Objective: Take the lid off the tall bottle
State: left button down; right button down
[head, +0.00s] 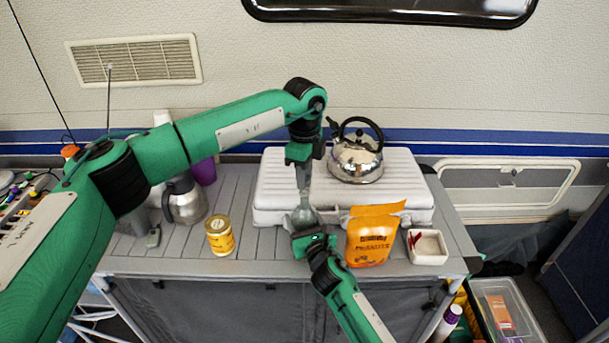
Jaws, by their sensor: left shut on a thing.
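The tall bottle (304,214), grey and see-through, stands near the front of the table, just before the white case. My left gripper (303,182) points straight down from above and is shut at the bottle's top, on the lid. The lid itself is mostly hidden between the fingers, and I cannot tell whether it is apart from the neck. My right gripper (308,236) comes from the front and is at the bottle's lower part. Its fingers are too small and covered to show whether they are closed on the bottle.
An orange pouch (371,238) stands close right of the bottle, with a small white dish (427,247) beyond it. A kettle (356,158) sits on the white case (276,190). Table is clear between can and bottle.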

pick_arm(q)
jog(key=shift+r, duration=2)
pick_arm(e)
jog(key=shift+c, duration=1.8)
grip_release()
